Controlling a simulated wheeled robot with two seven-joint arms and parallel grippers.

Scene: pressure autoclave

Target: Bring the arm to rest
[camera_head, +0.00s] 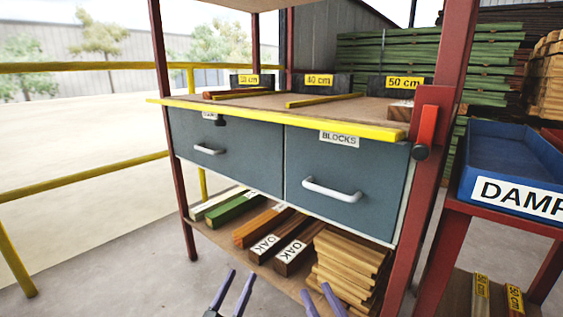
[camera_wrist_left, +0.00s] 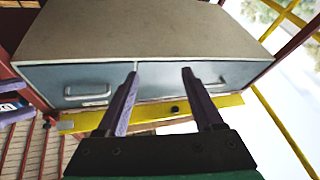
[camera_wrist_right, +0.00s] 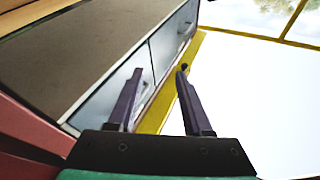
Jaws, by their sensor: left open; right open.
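My left gripper (camera_head: 241,277) shows at the bottom edge of the head view, purple fingers apart and empty. My right gripper (camera_head: 316,290) is beside it to the right, also open and empty, with only its fingertips showing. Both are in front of the lower shelf of a red-framed bench. In the left wrist view the open fingers (camera_wrist_left: 159,76) have the grey-blue drawers beyond them. In the right wrist view the open fingers (camera_wrist_right: 158,74) appear in front of the same drawers and yellow edge. Neither gripper visibly holds anything.
The left drawer (camera_head: 226,158) and right "BLOCKS" drawer (camera_head: 337,168) look shut, under a yellow front rail (camera_head: 285,116). Stacked boards (camera_head: 345,265) and OAK-labelled beams (camera_head: 293,254) lie on the low shelf. A blue tray (camera_head: 520,162) stands at right. A yellow railing (camera_head: 85,177) runs at left.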

